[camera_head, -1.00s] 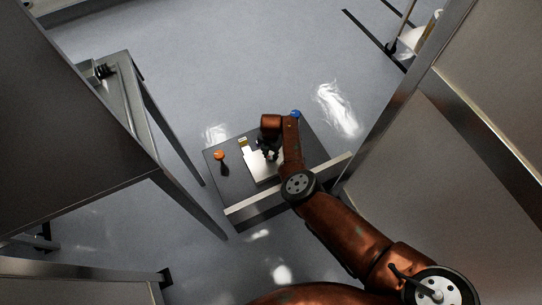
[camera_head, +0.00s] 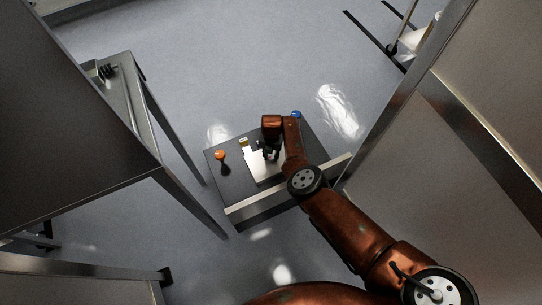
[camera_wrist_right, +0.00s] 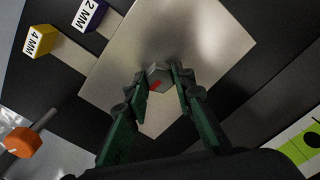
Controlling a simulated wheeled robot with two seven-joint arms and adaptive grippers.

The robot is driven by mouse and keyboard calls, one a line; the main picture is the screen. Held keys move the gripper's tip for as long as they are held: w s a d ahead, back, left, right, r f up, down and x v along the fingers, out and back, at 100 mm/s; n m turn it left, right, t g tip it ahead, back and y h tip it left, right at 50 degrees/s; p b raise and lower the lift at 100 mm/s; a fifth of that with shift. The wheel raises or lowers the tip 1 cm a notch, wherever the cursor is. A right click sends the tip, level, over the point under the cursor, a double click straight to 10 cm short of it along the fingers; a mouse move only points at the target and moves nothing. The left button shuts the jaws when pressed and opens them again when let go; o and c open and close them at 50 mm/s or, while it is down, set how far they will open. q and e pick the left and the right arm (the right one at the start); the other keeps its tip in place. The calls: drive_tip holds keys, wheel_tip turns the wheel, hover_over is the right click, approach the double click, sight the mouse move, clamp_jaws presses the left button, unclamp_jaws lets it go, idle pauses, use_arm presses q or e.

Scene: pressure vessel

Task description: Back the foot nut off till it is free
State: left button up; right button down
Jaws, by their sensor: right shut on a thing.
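The foot nut (camera_wrist_right: 158,77) is a grey hex nut with a red mark on one side, over a pale metal plate (camera_wrist_right: 205,40) in the right wrist view. My right gripper (camera_wrist_right: 160,73) has its two green-and-black fingers on either side of the nut and is shut on it. I cannot tell whether the nut still sits on a thread. In the head view my right gripper (camera_head: 270,154) points down at the plate (camera_head: 262,172), and the nut is hidden there. My left gripper is not in view.
A yellow block marked 4 MM (camera_wrist_right: 39,40) and a blue block marked 2 MM (camera_wrist_right: 88,14) stand near the plate. An orange-headed tool (camera_wrist_right: 24,142) lies to the left. A green panel (camera_wrist_right: 303,145) is at lower right. A steel table (camera_head: 140,105) stands left.

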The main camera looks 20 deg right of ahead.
sight(272, 157)
drive_tip(key=c, duration=1.6)
unclamp_jaws()
wheel_tip(272, 157, up, 12)
drive_tip(key=shift+d+f, duration=0.1)
drive_tip(key=shift+d, duration=0.05)
